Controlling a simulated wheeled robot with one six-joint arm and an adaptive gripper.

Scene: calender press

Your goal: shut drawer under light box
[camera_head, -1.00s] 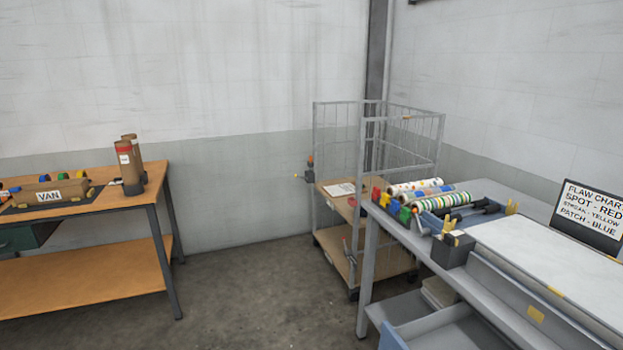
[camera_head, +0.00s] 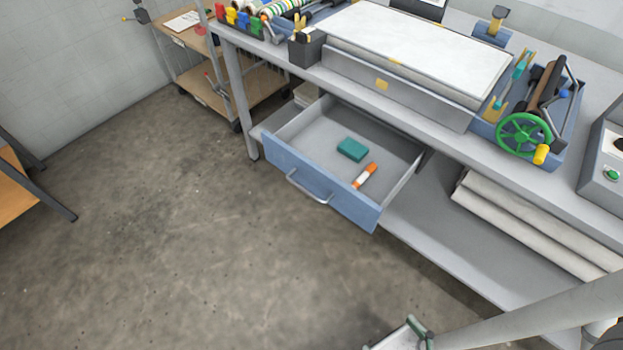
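The drawer (camera_head: 335,199) under the light box is pulled well out from beneath the bench. It has a blue front and a light bar handle (camera_head: 309,187). A teal block (camera_head: 352,149) and an orange and white marker-like piece (camera_head: 364,175) lie inside it. The light box (camera_head: 420,45) with its white top sits on the bench above. My gripper (camera_head: 400,336) shows only in part at the bottom edge, apart from the drawer and to its lower right. Its fingers are cut off by the frame, so I cannot see whether it is open.
The grey bench's lower shelf (camera_head: 435,235) holds pale rolls (camera_head: 535,228) right of the drawer. A small press with a green handwheel (camera_head: 525,135) stands on top. The floor before the drawer is clear.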

